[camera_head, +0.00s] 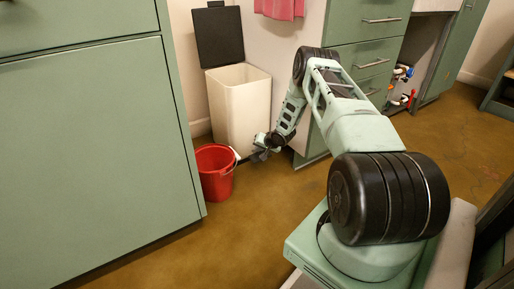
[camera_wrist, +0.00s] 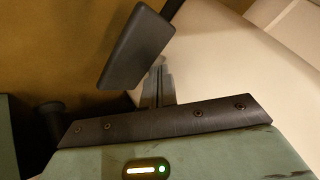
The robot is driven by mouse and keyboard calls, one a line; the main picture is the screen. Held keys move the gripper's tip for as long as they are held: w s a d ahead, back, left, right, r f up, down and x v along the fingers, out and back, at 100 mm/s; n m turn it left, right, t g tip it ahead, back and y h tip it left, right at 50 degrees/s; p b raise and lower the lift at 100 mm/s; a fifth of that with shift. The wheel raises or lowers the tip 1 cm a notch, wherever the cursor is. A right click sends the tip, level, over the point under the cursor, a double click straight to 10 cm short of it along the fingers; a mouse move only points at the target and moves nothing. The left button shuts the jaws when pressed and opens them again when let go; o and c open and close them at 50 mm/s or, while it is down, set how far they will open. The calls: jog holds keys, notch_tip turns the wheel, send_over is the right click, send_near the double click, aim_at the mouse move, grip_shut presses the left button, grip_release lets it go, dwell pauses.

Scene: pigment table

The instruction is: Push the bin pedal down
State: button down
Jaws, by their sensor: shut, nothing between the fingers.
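The cream bin (camera_head: 237,105) stands against the back wall, with its black lid (camera_head: 217,35) raised upright. In the wrist view, the bin's pale side (camera_wrist: 235,55) fills the right. A dark flat rectangular plate on a dark arm, which looks like the pedal (camera_wrist: 138,47), lies just beyond my fingers. My gripper (camera_head: 257,157) is low at the foot of the bin, beside its front right. Its narrow fingers (camera_wrist: 159,82) are shut with nothing between them, and their tips are close to the plate. I cannot tell whether they touch it. In the head view my gripper hides the pedal area.
A red bucket (camera_head: 215,172) stands on the floor at the bin's front left, close to my gripper. A green cabinet (camera_head: 95,150) is at the left, and green drawers (camera_head: 368,55) stand right of the bin. The brown floor (camera_head: 250,215) in front is clear.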

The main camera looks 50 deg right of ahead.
jog(key=shift+w+r+p, duration=0.2)
jog(key=shift+r+p, duration=0.7)
jog(key=shift+r, duration=0.5)
notch_tip(320, 180, up, 5)
jog(key=p, duration=0.4)
jog(key=shift+w+r, duration=0.1)
jog(key=shift+w, duration=0.05)
